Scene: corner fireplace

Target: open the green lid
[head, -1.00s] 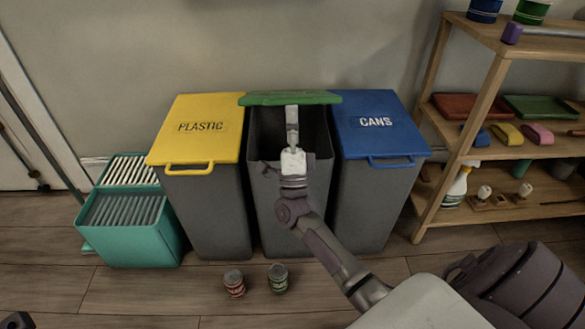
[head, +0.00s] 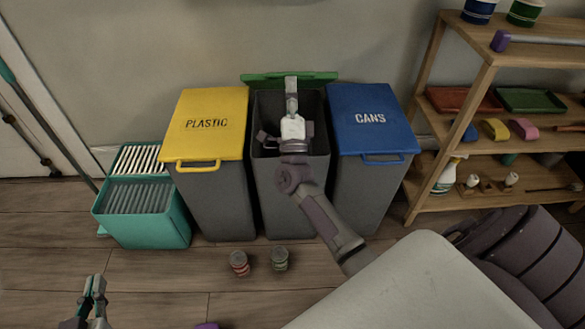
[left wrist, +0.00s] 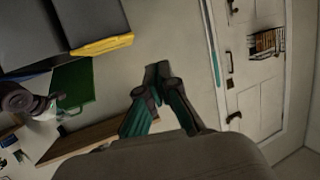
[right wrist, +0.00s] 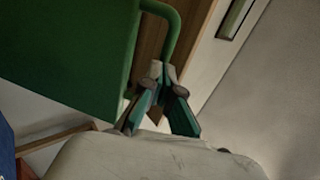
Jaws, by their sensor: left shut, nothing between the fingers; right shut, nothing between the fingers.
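The green lid (head: 262,79) is raised at the back of the middle grey bin (head: 290,195), near the wall, and the bin's mouth is uncovered. My right gripper (head: 291,82) is shut and empty in front of the lid, above the bin. In the right wrist view, the lid (right wrist: 70,50) fills the upper left; its bar handle (right wrist: 172,30) passes just beyond my shut fingertips (right wrist: 160,78). I cannot tell whether they touch. My left gripper (head: 97,285) is shut and empty, low at the left. The lid also shows in the left wrist view (left wrist: 74,88).
A yellow-lidded PLASTIC bin (head: 205,115) and a blue-lidded CANS bin (head: 370,110) flank the middle bin. A teal crate (head: 145,225) stands left. Red (head: 239,263) and green (head: 280,258) cans are on the floor in front. A wooden shelf (head: 480,80) stands right.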

